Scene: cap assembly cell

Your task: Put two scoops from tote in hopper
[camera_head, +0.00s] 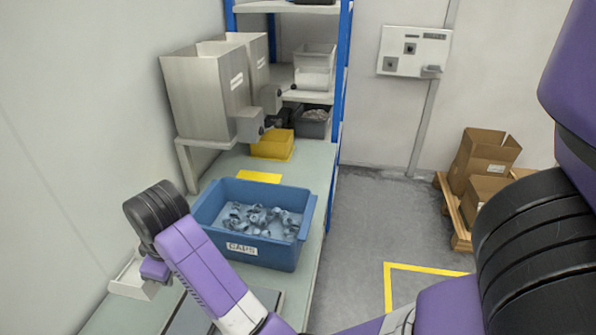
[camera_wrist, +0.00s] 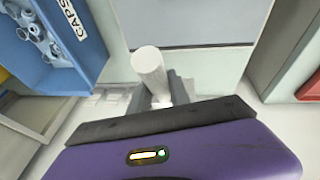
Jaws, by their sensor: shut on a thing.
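The blue tote (camera_head: 205,215), labelled CAPS, stands on the bench with a loose layer of grey caps (camera_head: 262,220) inside. Part of the tote (camera_wrist: 88,50) also shows at the upper left of the wrist view. My gripper (camera_wrist: 158,92) is shut on a white round handle (camera_wrist: 148,62), apparently the scoop's. The scoop's bowl cannot be made out in the wrist view. In the head view a pale open tray-like thing (camera_head: 128,284) shows beside my gripper, left of the tote. Two grey hoppers (camera_head: 200,95) stand behind the tote; which one is meant is not shown.
A yellow bin (camera_head: 272,147) sits below the hopper outlets. A blue-posted shelf (camera_head: 342,80) with bins stands at the back. A wall lies close on the left. Cardboard boxes (camera_head: 480,158) stand on a pallet at the right. The floor between is clear.

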